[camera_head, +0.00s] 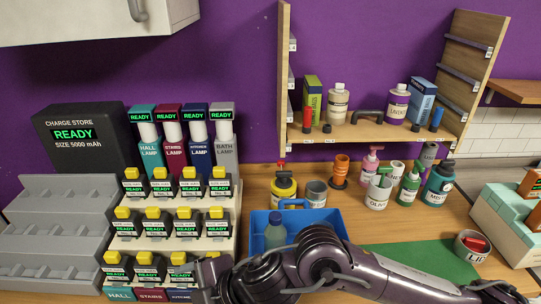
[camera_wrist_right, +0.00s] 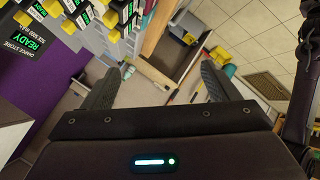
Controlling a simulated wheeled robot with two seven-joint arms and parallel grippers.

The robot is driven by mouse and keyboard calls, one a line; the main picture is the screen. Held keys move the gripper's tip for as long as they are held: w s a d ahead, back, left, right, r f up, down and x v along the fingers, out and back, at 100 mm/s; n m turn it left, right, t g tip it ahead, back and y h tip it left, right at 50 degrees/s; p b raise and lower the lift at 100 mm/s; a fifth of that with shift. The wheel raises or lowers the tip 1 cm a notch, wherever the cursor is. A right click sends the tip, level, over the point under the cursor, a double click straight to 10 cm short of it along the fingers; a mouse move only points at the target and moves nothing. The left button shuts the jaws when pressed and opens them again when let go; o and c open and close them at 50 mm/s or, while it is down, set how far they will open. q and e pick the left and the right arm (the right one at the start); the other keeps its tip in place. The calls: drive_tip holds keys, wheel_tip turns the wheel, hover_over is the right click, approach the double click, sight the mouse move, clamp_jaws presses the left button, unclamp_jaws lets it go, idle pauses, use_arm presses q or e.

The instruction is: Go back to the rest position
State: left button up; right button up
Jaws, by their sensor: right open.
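My right arm comes in from the right in the head view and lies across the front of the bench. Its gripper (camera_head: 207,278) is at the lower left, in front of the tiered rack's lowest rows. In the right wrist view the two dark fingers of the right gripper (camera_wrist_right: 160,70) stand wide apart with nothing between them. The white tiered rack (camera_head: 236,215) carries several black units with yellow tops (camera_head: 190,188) and green READY displays. Some of the lowest units are partly hidden by the gripper. My left gripper shows in neither view.
A dark charge store box (camera_head: 85,135) reading READY, grey steps (camera_head: 55,235) and several lamps (camera_head: 198,148) stand at the left. A blue crate (camera_head: 262,220) holding a bottle is behind my arm. Bottles and tins (camera_head: 378,190), a wooden shelf (camera_head: 385,125) and a green mat (camera_head: 425,258) are further right.

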wheel_tip(320, 180, up, 4)
drive_tip(key=w+a+m+t+y, duration=0.1)
drive_tip(key=m+t+y, duration=0.1)
drive_tip(key=m+t, duration=0.15)
drive_tip(key=w+d+f+m+t+h, duration=0.2)
drive_tip(key=w+d+m+t+h, duration=0.25)
drive_tip(key=d+m, duration=0.75)
drive_tip(key=s+d+f+m+g+h, duration=0.25)
drive_tip(key=s+d+f, duration=0.2)
drive_tip(key=d, duration=0.35)
drive_tip(key=s+d+f+m+g+h, duration=0.25)
drive_tip(key=s+d+f, duration=0.2)
drive_tip(key=d, duration=0.25)
drive_tip(key=s+d+f+m+g+h, duration=0.25)
drive_tip(key=d+f, duration=0.25)
drive_tip(key=d, duration=0.3)
wheel_tip(320, 180, down, 31)
drive_tip(key=s+b, duration=0.2)
drive_tip(key=b, duration=0.1)
drive_tip(key=s+d+f+g+b, duration=0.2)
drive_tip(key=s+d+f, duration=0.1)
drive_tip(key=s+f, duration=1.6)
wheel_tip(320, 180, down, 3)
drive_tip(key=shift+s+r, duration=0.1)
drive_tip(key=shift+s, duration=0.1)
